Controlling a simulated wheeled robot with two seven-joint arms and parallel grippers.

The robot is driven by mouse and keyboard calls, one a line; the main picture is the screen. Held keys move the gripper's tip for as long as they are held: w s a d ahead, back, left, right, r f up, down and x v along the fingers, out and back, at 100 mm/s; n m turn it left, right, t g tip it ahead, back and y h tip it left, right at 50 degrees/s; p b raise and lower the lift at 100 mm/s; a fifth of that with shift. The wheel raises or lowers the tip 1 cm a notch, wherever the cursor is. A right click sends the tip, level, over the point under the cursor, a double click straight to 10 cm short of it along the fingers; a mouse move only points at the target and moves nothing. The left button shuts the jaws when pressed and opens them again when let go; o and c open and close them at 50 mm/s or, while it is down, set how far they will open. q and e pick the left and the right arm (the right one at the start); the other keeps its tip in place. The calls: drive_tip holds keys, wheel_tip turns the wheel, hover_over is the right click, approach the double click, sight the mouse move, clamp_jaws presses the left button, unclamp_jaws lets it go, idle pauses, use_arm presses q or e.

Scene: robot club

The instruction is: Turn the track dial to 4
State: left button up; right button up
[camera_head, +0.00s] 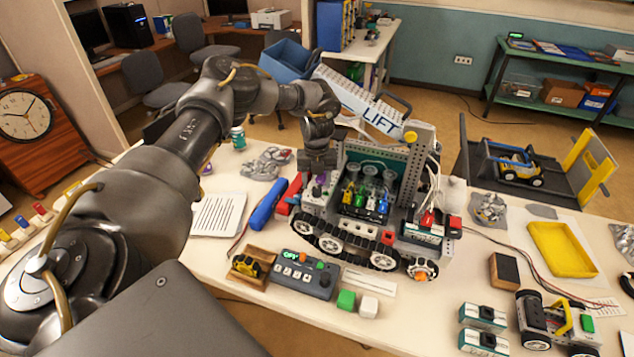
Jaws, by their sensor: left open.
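My left gripper (318,170) is open and points down over the left end of this robot. A small light-coloured knob (318,190) shows just below the fingers and may be the track dial. Its markings are too small to read, and the fingers partly cover that area. I cannot tell whether the fingers touch it. My right gripper is not in view.
A grey control box (307,277) with a green display stands in front of the robot, beside green (346,300) and white (368,306) blocks. A blue cylinder (268,203) lies left of the robot. A LIFT sign (370,108) stands behind. A yellow tray (562,248) lies right.

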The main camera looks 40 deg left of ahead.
use_arm(q)
drive_tip(key=shift+f, duration=0.95)
drive_tip(key=c, duration=1)
